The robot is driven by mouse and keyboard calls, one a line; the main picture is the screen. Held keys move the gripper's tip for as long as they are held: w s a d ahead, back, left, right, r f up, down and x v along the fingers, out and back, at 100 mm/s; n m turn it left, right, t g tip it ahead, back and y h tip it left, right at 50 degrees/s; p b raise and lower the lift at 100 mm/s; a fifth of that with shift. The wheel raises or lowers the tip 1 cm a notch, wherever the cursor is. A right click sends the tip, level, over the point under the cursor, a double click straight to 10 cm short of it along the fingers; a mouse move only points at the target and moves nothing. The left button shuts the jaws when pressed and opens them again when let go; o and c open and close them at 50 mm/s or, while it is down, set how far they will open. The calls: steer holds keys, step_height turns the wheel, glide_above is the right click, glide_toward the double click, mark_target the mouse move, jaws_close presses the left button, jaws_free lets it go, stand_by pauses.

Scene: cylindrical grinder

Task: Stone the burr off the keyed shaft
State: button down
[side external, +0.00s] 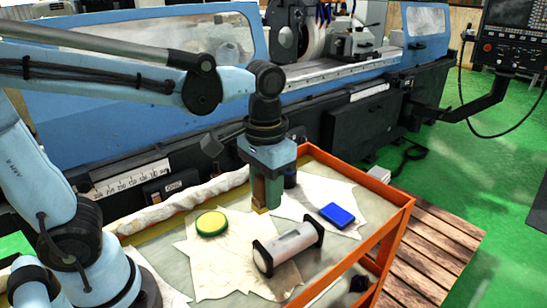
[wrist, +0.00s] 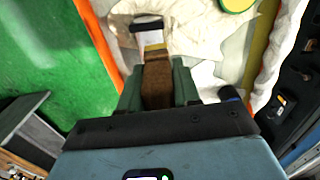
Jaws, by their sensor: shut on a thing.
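The shaft (side external: 288,247), a pale grey cylinder with black end pieces, lies on a cloth on the cart top. In the wrist view a pale and black piece (wrist: 148,31), which looks like part of the shaft, shows beyond my gripper's tip. My gripper (side external: 262,196) points down behind and left of the shaft, apart from it in the side view. Its green fingers are shut on a brown block (wrist: 157,82) with a yellowish end, apparently the stone. The burr and the keyway cannot be made out.
A round yellow-and-green tin (side external: 211,223) lies left of the shaft and a blue box (side external: 337,215) lies right of it. A dark cylinder (side external: 290,178) stands close behind my gripper. The cart's raised orange rim (side external: 375,238) borders the work; the grinder (side external: 330,110) stands behind.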

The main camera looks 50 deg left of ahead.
steer(key=shift+w+f, duration=0.1)
steer(key=shift+f, duration=3.75)
steer(key=shift+d+f, duration=0.2)
steer(key=shift+f, duration=0.05)
steer(key=shift+d+f, duration=0.15)
steer(key=shift+d, duration=0.65)
steer(key=shift+d+f, duration=0.1)
steer(key=shift+d, duration=0.65)
steer(key=shift+s+d+r, duration=0.1)
steer(key=shift+s+d, duration=0.1)
steer(key=shift+d, duration=0.15)
steer(key=shift+w+a, duration=0.1)
steer(key=shift+a, duration=0.8)
steer(key=shift+w+a, duration=0.1)
steer(key=shift+a, duration=1.1)
steer(key=shift+r, duration=4)
